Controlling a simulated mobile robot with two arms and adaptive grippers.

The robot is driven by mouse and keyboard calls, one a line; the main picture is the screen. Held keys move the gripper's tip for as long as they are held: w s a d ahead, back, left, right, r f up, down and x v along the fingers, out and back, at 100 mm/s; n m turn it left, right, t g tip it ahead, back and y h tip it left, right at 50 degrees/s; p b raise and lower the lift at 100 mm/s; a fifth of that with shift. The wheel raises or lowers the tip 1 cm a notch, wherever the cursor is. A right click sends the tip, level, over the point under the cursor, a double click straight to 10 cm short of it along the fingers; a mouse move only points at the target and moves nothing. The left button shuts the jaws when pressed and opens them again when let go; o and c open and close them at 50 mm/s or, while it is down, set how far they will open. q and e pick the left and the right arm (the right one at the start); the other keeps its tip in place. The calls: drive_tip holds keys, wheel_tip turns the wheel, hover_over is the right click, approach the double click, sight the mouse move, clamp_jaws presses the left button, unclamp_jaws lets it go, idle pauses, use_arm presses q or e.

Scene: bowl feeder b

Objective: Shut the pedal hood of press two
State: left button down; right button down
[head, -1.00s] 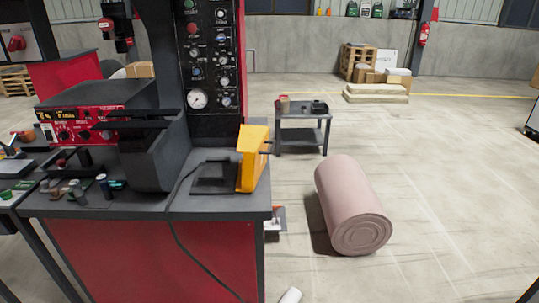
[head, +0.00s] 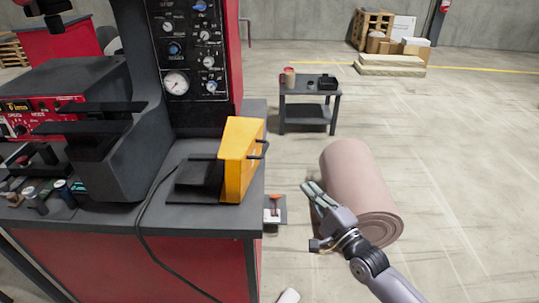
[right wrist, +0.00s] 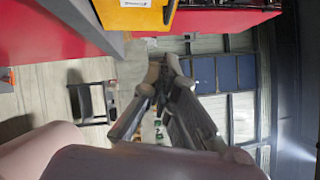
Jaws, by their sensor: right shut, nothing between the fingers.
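The yellow pedal hood (head: 243,163) stands raised on edge near the right end of the press bench, with dark pegs sticking out of its sides. The flat black pedal base (head: 199,183) lies uncovered to its left. In the right wrist view the yellow hood (right wrist: 134,14) shows at the top, partly cut off. My right gripper (head: 311,189) is shut and empty, to the right of the hood and apart from it, out beyond the bench edge. Its fingers also show in the right wrist view (right wrist: 163,72). My left gripper is not in view.
The press bench (head: 130,240) has a red front and a black cable hanging over it. A pink roll (head: 355,175) lies on the floor behind my right gripper. A small dark table (head: 309,92) stands farther back. Open floor lies to the right.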

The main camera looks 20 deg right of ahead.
drive_tip(key=w+a+r+p, duration=0.2)
drive_tip(key=w+a, duration=0.4)
drive_tip(key=w, duration=0.5)
drive_tip(key=shift+r, duration=0.35)
